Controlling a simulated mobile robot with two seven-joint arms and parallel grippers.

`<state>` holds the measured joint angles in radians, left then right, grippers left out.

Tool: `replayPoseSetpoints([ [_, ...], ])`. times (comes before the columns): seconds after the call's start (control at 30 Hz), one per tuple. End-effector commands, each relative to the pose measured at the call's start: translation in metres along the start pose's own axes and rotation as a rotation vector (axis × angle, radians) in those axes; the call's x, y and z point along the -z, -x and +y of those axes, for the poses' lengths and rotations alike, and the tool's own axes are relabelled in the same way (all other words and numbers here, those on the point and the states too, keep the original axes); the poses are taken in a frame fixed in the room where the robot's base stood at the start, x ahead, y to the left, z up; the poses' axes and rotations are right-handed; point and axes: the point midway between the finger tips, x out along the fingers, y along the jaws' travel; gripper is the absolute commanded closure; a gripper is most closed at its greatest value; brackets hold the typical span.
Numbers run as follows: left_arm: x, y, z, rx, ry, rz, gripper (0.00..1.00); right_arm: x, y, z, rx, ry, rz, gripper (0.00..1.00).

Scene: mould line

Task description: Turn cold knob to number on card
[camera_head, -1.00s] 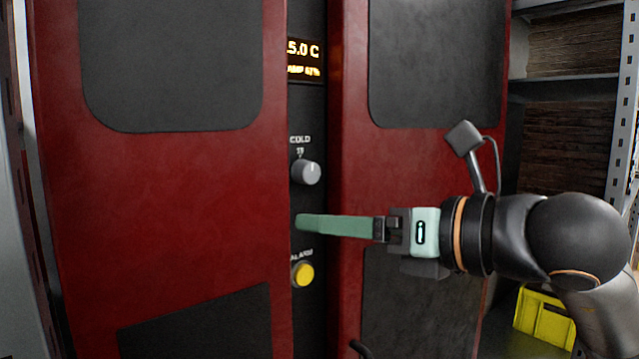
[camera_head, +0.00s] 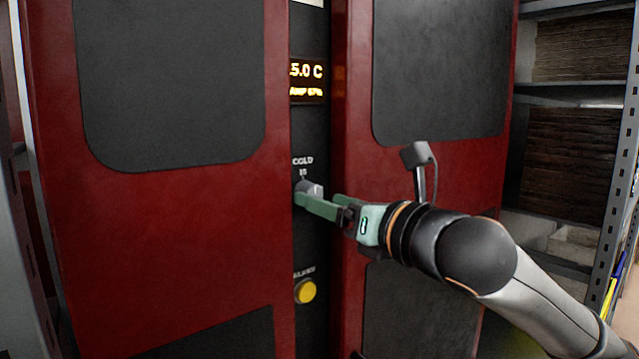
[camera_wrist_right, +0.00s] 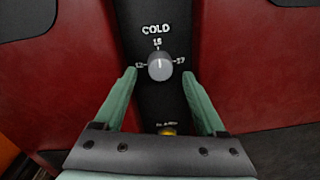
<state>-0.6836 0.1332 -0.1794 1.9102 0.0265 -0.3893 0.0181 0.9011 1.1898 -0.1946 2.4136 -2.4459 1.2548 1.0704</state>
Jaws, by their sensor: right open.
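The cold knob (camera_head: 313,189) is a grey round knob on the dark panel strip between two red doors, under the label COLD. In the right wrist view the knob (camera_wrist_right: 160,67) has the marks 15 above and what look like 12 and 17 at its sides. My right gripper (camera_head: 312,197) is open, its green fingers pointing at the panel. In the right wrist view the fingertips of the right gripper (camera_wrist_right: 159,72) stand on either side of the knob, with gaps on both sides. No card can be made out. My left gripper is not in view.
A lit display (camera_head: 306,80) reading 5.0 C sits above the knob. A yellow alarm button (camera_head: 305,291) is below it. The red doors (camera_head: 180,230) flank the narrow strip. A metal shelf (camera_head: 570,90) stands at the right.

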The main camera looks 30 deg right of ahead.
Motion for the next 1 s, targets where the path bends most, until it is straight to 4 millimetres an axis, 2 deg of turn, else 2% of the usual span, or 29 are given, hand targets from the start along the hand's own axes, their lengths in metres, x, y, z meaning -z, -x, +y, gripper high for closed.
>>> replayPoseSetpoints([
  [0.2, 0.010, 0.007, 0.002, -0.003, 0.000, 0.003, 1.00, -0.002, -0.021, 0.000, -0.001, 0.000, -0.001, 0.27],
  [0.53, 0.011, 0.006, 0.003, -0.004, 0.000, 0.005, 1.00, 0.000, -0.023, 0.000, -0.001, 0.001, -0.001, 0.28],
  [1.0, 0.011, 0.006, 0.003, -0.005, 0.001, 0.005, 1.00, 0.000, -0.023, 0.000, -0.001, 0.001, -0.001, 0.81],
])
